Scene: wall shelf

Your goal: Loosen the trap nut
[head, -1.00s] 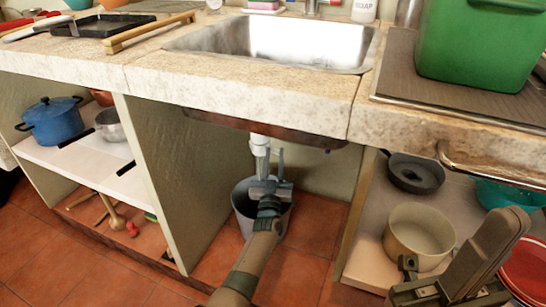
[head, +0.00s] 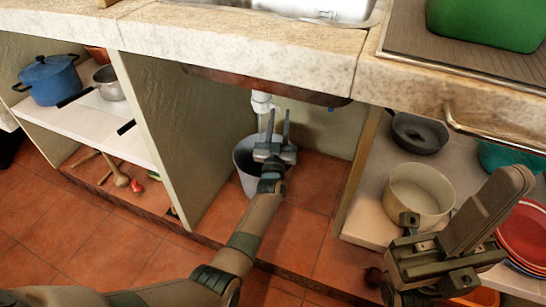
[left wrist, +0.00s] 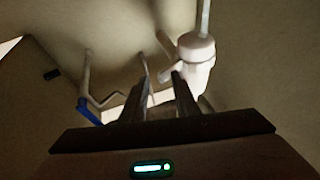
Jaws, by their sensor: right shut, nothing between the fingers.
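The white trap under the sink (head: 262,100) shows in the head view just above and left of my left gripper's fingertips. In the left wrist view the white trap body with its wide round collar, which looks like the trap nut (left wrist: 196,45), hangs right of centre below a thin pipe. My left gripper (head: 279,112) points up into the cabinet, open and empty. In the left wrist view its fingers (left wrist: 160,80) stand apart, with the right one near the trap; I cannot tell whether it touches. My right gripper (head: 409,219) is shut and empty at the lower right.
A grey bucket (head: 243,160) stands on the cabinet floor behind my left gripper. Partition walls bound the bay; the counter (head: 230,45) is overhead. A beige pot (head: 420,192) sits near my right gripper. A blue-handled pipe (left wrist: 88,108) is at left in the wrist view.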

